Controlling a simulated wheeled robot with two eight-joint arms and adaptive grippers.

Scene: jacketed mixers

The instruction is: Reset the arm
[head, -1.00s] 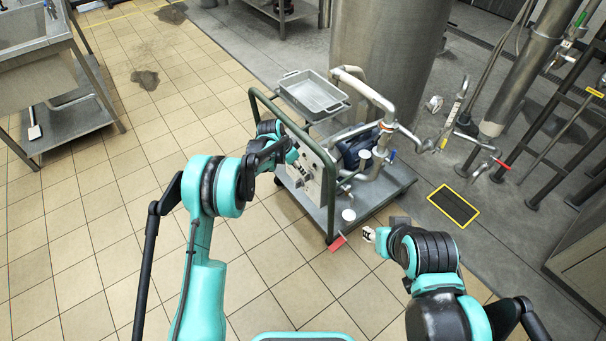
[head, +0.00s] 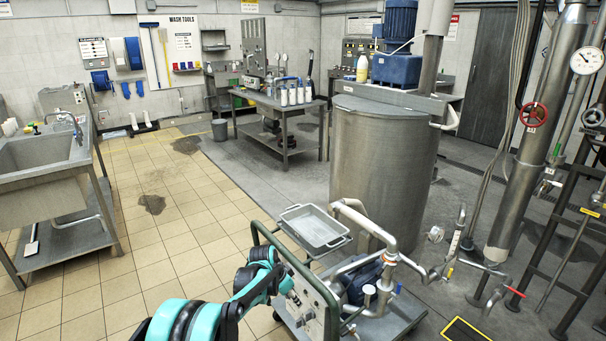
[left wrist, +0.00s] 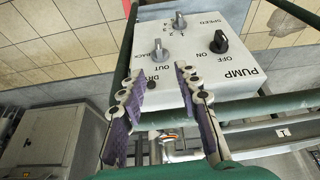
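My left arm comes in at the bottom of the head view, and my left gripper (head: 284,284) is in front of the pump control panel (head: 308,306). In the left wrist view the left gripper (left wrist: 160,76) is open, its two purple-padded fingers apart with nothing between them. Beyond the fingers is the white panel (left wrist: 190,62) marked PUMP, with a black ON/OFF knob (left wrist: 220,42) and two grey knobs. I cannot tell whether the fingertips touch the panel. My right gripper is in neither view.
The panel belongs to a green-framed pump cart (head: 332,303) carrying a metal tray (head: 315,228). A large steel tank (head: 383,165) stands behind it. A sink (head: 45,170) is at left and a bench with bottles (head: 278,110) at the back. Tiled floor at left is open.

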